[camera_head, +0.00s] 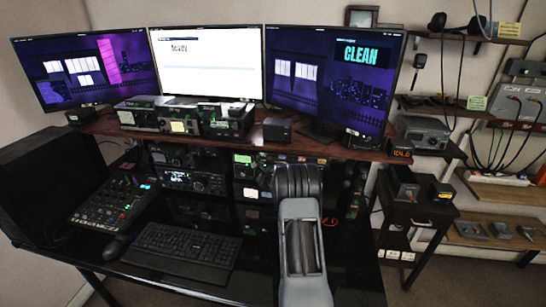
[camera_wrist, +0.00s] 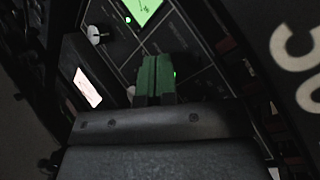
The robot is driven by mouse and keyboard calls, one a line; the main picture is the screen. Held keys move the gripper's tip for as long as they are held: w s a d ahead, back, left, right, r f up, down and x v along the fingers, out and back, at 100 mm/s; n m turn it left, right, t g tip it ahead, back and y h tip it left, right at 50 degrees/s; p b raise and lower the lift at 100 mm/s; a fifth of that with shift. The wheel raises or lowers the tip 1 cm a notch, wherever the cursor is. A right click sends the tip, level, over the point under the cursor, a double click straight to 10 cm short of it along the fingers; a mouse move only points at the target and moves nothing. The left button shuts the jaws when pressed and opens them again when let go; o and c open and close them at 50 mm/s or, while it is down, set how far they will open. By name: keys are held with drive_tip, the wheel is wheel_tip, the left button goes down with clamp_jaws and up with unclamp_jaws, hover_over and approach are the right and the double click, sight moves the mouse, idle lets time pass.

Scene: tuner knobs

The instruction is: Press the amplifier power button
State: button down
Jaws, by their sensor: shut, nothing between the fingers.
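In the wrist view, my gripper (camera_wrist: 157,80) is shut and empty, its fingertips close in front of a dark equipment panel (camera_wrist: 203,62). I cannot tell whether they touch it. The panel has a lit green display (camera_wrist: 143,8), a pale round knob (camera_wrist: 96,35) and small green lights. I cannot make out the power button; the fingers hide part of the panel. In the head view, my arm reaches toward the stacked radio and amplifier units (camera_head: 192,181) under the wooden shelf and hides the gripper. I cannot tell which unit is the amplifier.
A mixer (camera_head: 113,200), a keyboard (camera_head: 182,245) and a mouse (camera_head: 116,247) lie on the black desk left of my arm. A side table (camera_head: 420,212) stands at the right.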

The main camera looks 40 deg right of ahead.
drive_tip(key=shift+w+d, duration=0.1)
idle(0.3)
drive_tip(key=shift+s+a, duration=0.4)
drive_tip(key=shift+a, duration=0.05)
idle(0.3)
drive_tip(key=shift+s+a, duration=2)
drive_tip(key=shift+a, duration=0.2)
